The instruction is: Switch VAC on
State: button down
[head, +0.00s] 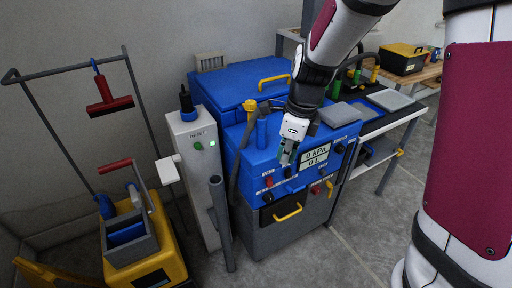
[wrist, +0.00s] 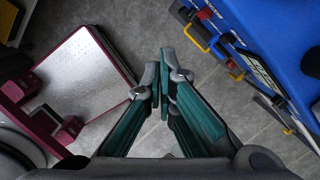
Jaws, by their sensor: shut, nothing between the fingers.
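The blue machine (head: 245,150) has a front panel with small switches, printed labels and a white display (head: 314,157) reading 0 kPa and 0 L. A red switch (head: 268,181) sits on the left of the panel and a dark switch (head: 287,172) beside it. The labels are too small to read, so I cannot tell which switch is VAC. My gripper (head: 287,160) is shut and empty, in front of the panel just left of the display. In the wrist view its green fingers (wrist: 160,70) meet over the floor, with the blue machine (wrist: 275,25) to the right.
A pale cabinet (head: 195,150) with a green light and a grey upright pipe (head: 221,220) stand left of the machine. A yellow cart (head: 165,265) stands farther left. A workbench (head: 432,77) with a toolbox (head: 403,58) is at the right.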

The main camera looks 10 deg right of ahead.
aim_at(269, 182)
jog(key=w+d+f+m+h, duration=0.1)
jog(key=w+f+m, duration=0.3)
jog(key=f+m, duration=0.4)
notch_tip(269, 182, down, 2)
jog(key=shift+w+d+f+g, duration=0.2)
jog(key=shift+d+g, duration=0.1)
jog(key=shift+d, duration=0.05)
jog(key=w+a+f+b, duration=0.1)
jog(key=w+f, duration=0.3)
jog(key=f, duration=0.6)
jog(key=shift+a+f+b, duration=0.15)
jog(key=shift+f+b, duration=0.25)
jog(key=shift+f, duration=0.1)
